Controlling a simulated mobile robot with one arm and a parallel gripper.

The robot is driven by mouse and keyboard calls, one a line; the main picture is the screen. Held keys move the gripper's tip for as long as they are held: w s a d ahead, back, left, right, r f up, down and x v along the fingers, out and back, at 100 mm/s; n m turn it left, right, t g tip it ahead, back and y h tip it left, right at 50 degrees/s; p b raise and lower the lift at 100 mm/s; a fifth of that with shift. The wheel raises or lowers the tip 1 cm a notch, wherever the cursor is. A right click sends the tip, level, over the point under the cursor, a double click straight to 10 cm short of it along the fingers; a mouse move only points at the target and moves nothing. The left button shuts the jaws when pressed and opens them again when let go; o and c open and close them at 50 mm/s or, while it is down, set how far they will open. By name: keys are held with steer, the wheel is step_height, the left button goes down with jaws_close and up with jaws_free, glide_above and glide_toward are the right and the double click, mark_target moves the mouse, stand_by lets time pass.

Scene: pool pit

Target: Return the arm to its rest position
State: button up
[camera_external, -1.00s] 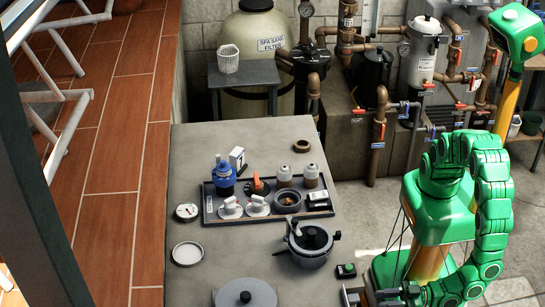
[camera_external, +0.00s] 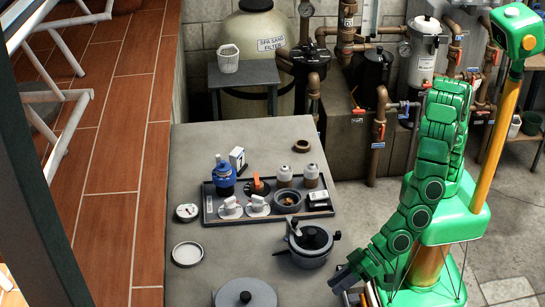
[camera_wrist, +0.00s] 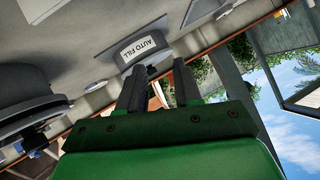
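My green arm (camera_external: 418,205) stands at the right in the external view, bending from a high elbow down toward the table's front right. Its end (camera_external: 346,280) is low beside the table edge, right of the grey lidded pot (camera_external: 312,250), and its fingers are too small to judge there. In the wrist view my gripper (camera_wrist: 160,88) has two dark fingers spread apart. I see nothing held between them. A grey round part labelled AUTO FILL (camera_wrist: 139,46) shows beyond the fingertips.
The grey table (camera_external: 240,255) carries a black tray (camera_external: 215,216) with cups and jars, a blue jar (camera_external: 223,176), a gauge (camera_external: 187,212), a round dish (camera_external: 187,253) and a large lid (camera_external: 245,297). Pipes and a filter tank (camera_external: 258,60) stand behind.

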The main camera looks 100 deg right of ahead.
steer(key=s+d+r+n+g+y, duration=0.1)
steer(key=s+d+r+g, duration=0.25)
steer(key=d, duration=0.75)
steer(key=s+d+r+n+g, duration=0.25)
steer(key=s+d+r, duration=0.2)
steer(key=d, duration=0.55)
steer(key=s+d+r+m+g+h, duration=0.1)
steer(key=s+d+g+h, duration=0.4)
steer(key=s+d, duration=2)
steer(key=d+m+g, duration=0.1)
steer(key=d+g, duration=0.1)
steer(key=d, duration=0.1)
steer(key=shift+s+r, duration=0.15)
steer(key=shift+r, duration=0.05)
